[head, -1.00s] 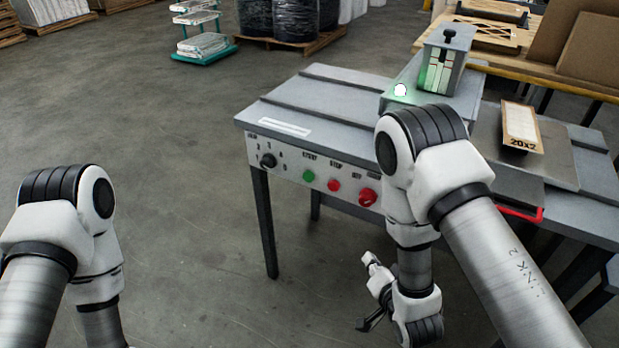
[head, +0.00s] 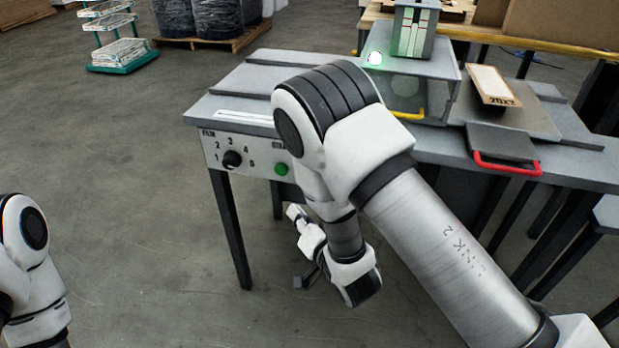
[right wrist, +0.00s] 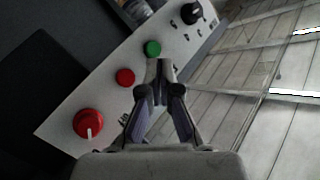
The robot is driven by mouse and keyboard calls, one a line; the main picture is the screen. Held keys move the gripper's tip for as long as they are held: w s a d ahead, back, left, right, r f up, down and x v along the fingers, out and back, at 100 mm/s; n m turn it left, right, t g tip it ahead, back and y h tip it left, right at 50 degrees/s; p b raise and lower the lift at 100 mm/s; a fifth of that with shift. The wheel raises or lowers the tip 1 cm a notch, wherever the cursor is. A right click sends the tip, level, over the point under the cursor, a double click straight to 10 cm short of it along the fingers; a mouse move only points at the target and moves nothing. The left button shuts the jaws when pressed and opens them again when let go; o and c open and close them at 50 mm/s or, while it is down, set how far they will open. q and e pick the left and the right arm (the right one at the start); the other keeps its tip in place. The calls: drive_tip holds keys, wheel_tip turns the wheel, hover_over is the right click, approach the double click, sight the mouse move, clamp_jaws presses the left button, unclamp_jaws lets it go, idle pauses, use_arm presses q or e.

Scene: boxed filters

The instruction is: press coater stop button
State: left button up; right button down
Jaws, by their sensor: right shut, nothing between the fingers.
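The coater's front panel (head: 221,153) carries its controls. The small red stop button (right wrist: 125,77) shows in the right wrist view, between the green button (right wrist: 152,48) and the larger red knob (right wrist: 88,123). In the head view my right arm hides both red controls; the green button shows there too (head: 281,169). My right gripper (right wrist: 158,68) is shut and empty. Its tips appear just below the green button and right of the stop button; the gap to the panel is unclear. It also shows below the panel in the head view (head: 294,212). My left gripper is out of view.
A black selector knob (head: 232,159) sits at the panel's left. A boxed filter (head: 490,84) lies near a red handle (head: 507,166).

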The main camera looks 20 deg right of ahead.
drive_tip(key=w+d+b, duration=0.1)
drive_tip(key=w+d, duration=0.4)
drive_tip(key=w, duration=0.2)
drive_tip(key=shift+w, duration=0.1)
idle(1.4)
drive_tip(key=shift+w+d, duration=0.2)
drive_tip(key=shift+w, duration=0.1)
drive_tip(key=shift+w+d, duration=0.3)
drive_tip(key=shift+w, duration=0.1)
idle(0.7)
idle(0.3)
drive_tip(key=shift+s+a, duration=0.5)
drive_tip(key=shift+s, duration=0.25)
